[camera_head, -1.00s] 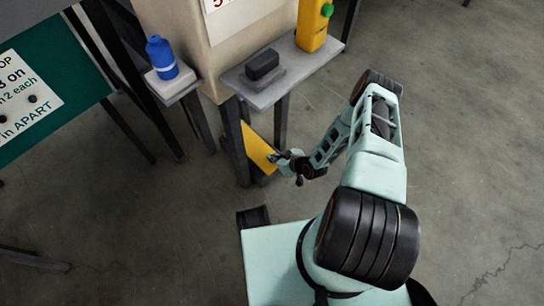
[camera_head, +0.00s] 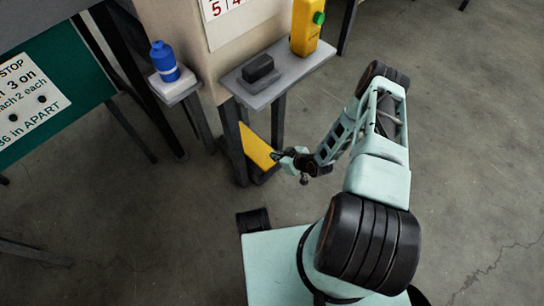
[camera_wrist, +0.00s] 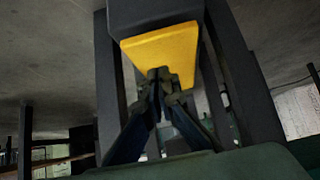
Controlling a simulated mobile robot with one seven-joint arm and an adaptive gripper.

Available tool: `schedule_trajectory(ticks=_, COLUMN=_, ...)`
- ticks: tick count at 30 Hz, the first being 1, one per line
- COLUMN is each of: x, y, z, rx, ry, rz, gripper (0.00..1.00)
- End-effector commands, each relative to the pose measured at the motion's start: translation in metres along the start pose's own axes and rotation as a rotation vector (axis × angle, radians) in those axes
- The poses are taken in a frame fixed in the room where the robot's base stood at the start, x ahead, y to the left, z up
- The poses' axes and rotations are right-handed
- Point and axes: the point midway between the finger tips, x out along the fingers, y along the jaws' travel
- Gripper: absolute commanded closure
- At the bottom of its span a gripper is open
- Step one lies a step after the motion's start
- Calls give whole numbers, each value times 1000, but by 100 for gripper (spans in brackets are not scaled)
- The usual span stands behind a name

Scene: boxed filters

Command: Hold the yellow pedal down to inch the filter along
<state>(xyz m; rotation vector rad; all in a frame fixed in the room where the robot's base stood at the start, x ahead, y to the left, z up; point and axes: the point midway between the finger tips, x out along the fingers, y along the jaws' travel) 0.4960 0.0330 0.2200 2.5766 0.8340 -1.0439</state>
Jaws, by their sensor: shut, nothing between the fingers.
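The yellow pedal (camera_head: 257,147) is a sloping plate low between the dark legs of the beige cabinet. In the wrist view the pedal (camera_wrist: 172,50) fills the upper middle, under a dark housing. My gripper (camera_head: 275,156) is at the right edge of the pedal in the head view. In the wrist view my gripper (camera_wrist: 160,74) is shut and empty, its fingertips together in front of the pedal's lower part. Whether the tips touch the pedal cannot be told. No filter can be made out.
Above the pedal, a grey shelf (camera_head: 307,68) bears a black block (camera_head: 258,69) and a yellow box with a green button (camera_head: 306,26). A blue bottle (camera_head: 164,60) stands on a small side shelf. A green table (camera_head: 85,78) is at left. Floor at right is clear.

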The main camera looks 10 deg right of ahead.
Motion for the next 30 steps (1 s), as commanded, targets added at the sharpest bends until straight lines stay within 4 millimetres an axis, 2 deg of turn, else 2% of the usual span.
schedule_trajectory(ticks=1, x=-16, y=1, z=-5, rx=0, ry=3, rz=1, gripper=100)
schedule_trajectory(ticks=3, x=-30, y=1, z=-3, rx=1, ry=4, rz=1, gripper=100)
schedule_trajectory(ticks=10, x=-61, y=1, z=1, rx=0, ry=7, rz=1, gripper=100)
schedule_trajectory(ticks=15, x=-67, y=0, z=2, rx=-2, ry=8, rz=0, gripper=100)
schedule_trajectory(ticks=30, x=-67, y=0, z=2, rx=-2, ry=9, rz=0, gripper=100)
